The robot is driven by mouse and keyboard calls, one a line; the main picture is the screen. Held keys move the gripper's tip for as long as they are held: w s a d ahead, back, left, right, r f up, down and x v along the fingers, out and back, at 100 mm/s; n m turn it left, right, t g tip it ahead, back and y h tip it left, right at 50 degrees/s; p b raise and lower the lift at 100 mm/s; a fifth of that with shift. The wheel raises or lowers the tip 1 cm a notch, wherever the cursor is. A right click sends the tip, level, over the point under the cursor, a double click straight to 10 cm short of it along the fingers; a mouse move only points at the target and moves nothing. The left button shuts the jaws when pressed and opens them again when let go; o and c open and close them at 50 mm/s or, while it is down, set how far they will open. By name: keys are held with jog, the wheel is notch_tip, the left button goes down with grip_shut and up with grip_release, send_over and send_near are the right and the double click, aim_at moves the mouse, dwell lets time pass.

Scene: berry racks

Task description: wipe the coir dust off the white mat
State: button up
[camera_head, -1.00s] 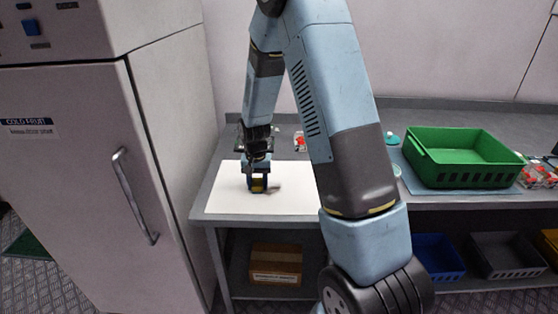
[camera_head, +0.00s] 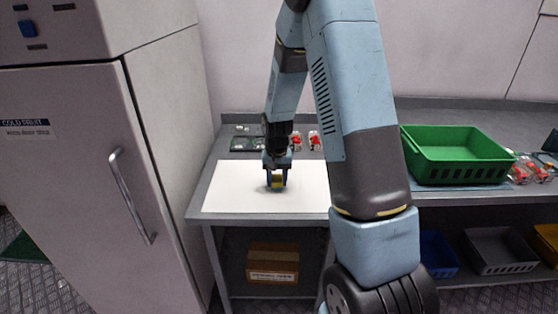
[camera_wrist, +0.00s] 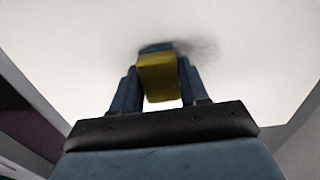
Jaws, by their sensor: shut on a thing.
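The white mat (camera_head: 230,190) lies flat on the grey bench and its right part is hidden behind my arm. My gripper (camera_head: 277,178) is over the middle of the mat, pointing down, shut on a yellow sponge (camera_head: 278,183) with a dark underside. The sponge also shows between the fingers in the wrist view (camera_wrist: 158,78), at the mat surface; I cannot tell how firmly it touches. A dark grey smudge (camera_wrist: 203,49) shows on the mat beside the sponge in the wrist view; I cannot tell whether it is coir dust or shadow.
A tall cold-fruit cabinet (camera_head: 70,170) stands left of the bench. Red fruit packs (camera_head: 314,140) and a dark tray (camera_head: 245,143) sit behind the mat. A green crate (camera_head: 458,170) stands to the right. A cardboard box (camera_head: 272,262) is on the lower shelf.

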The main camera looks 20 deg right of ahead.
jog(key=shift+r, duration=3.45)
